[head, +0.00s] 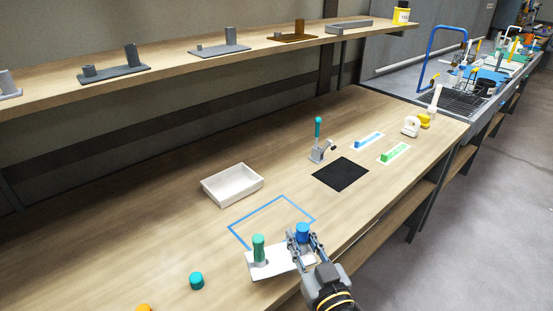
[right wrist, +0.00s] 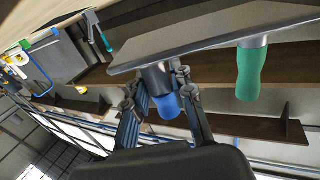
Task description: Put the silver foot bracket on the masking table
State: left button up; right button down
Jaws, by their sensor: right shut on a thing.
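The silver foot bracket (head: 280,268) is a pale flat plate with two posts, near the front edge of the wooden table in the head view. One post wears a green cap (head: 259,248), the other a blue cap (head: 302,231). My right gripper (head: 303,241) is shut on the blue-capped post. In the right wrist view the plate (right wrist: 215,33) lies across the top, the fingers (right wrist: 156,82) flank that post, and the green cap (right wrist: 250,74) is beside them. I cannot tell whether the plate touches the table. The masking table (head: 180,245) bears a blue tape outline (head: 258,210) just behind the bracket. My left gripper is not in view.
A white tray (head: 232,185) stands behind the outline. A teal cap (head: 196,281) and an orange one (head: 144,308) are at the front left. A black mat (head: 340,174) and a teal-knobbed clamp (head: 319,146) are farther right. A shelf (head: 170,70) holding other brackets runs above.

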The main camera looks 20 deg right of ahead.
jog(key=shift+w+d, duration=0.1)
jog(key=shift+w+d+n+y, duration=0.1)
jog(key=shift+w+n+y, duration=0.15)
jog(key=shift+y, duration=0.25)
jog(key=w+d+r+n+g+y, duration=0.1)
jog(key=w+d+r+n+y, duration=0.3)
jog(key=w+d+r+y, duration=0.2)
jog(key=shift+d+r, duration=0.3)
jog(key=shift+d, duration=0.45)
jog(key=shift+w, duration=0.2)
